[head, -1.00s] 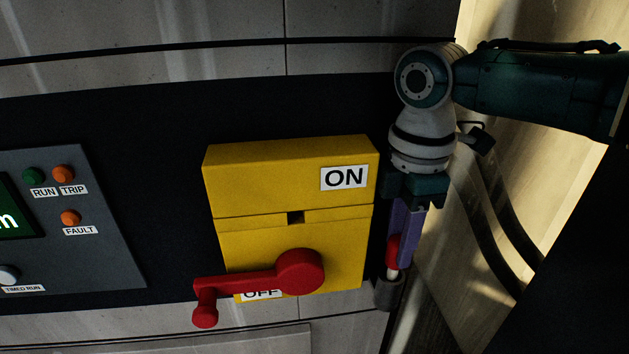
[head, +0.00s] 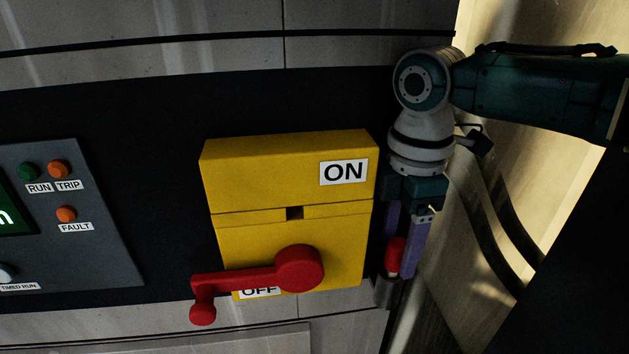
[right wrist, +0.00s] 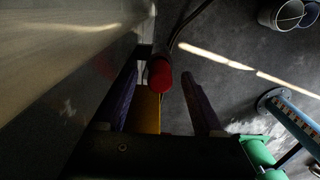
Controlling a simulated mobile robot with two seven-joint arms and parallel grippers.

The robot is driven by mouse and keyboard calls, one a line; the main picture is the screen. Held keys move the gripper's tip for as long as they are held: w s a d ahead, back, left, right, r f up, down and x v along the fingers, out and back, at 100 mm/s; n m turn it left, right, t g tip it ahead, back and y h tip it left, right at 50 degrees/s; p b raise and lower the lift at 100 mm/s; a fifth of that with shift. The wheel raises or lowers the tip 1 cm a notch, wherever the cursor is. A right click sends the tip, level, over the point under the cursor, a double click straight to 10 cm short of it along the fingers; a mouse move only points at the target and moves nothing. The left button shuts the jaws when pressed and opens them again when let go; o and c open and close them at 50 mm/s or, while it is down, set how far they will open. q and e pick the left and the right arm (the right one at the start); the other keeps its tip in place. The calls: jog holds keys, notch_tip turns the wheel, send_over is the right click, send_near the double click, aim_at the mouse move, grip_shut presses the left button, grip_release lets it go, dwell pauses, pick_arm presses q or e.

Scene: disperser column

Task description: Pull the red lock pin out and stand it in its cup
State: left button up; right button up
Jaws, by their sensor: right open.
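The red lock pin (head: 395,250) has a red grip with a pale shank below it. It stands roughly upright in a small grey cup (head: 384,292) at the right of the yellow switch box (head: 290,235). My right gripper (head: 401,258) points down with its purple fingers apart, on either side of the red grip. In the right wrist view the pin's red top (right wrist: 160,72) lies between the two open fingers, with gaps on both sides. The cup's inside is hidden. A dark notch (head: 294,213) in the box is empty. My left gripper is out of view.
A grey control panel (head: 75,220) stands at left. In the right wrist view, buckets (right wrist: 283,14) stand on the floor.

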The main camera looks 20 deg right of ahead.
notch_tip(320, 180, up, 9)
jog(key=shift+b, duration=0.9)
jog(key=shift+r, duration=0.45)
